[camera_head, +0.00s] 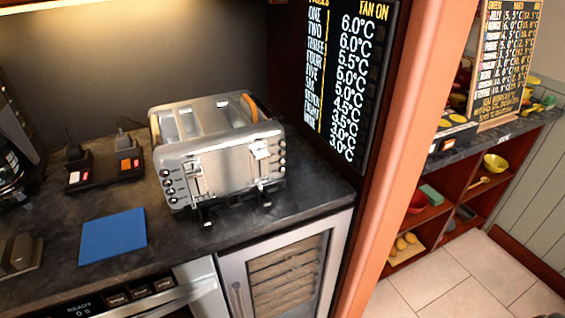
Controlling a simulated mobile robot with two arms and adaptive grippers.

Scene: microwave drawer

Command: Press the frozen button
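A silver toaster (225,165) stands on the dark counter near the middle of the camera_head view, its front turned toward me. Small round dark buttons (168,182) run down the left side of its front, and more buttons (281,162) run down the right side. Their labels are too small to read, so I cannot tell which one is the frozen button. Two levers (207,217) stick out low on the front. An orange-brown piece (249,107) shows in a right slot on top. Neither of my grippers is in view.
A blue cloth or mat (113,235) lies on the counter left of the toaster. A black socket unit (104,170) stands behind it. The microwave drawer panel (135,298) is below the counter's front edge. A reddish post (400,150) rises at the right.

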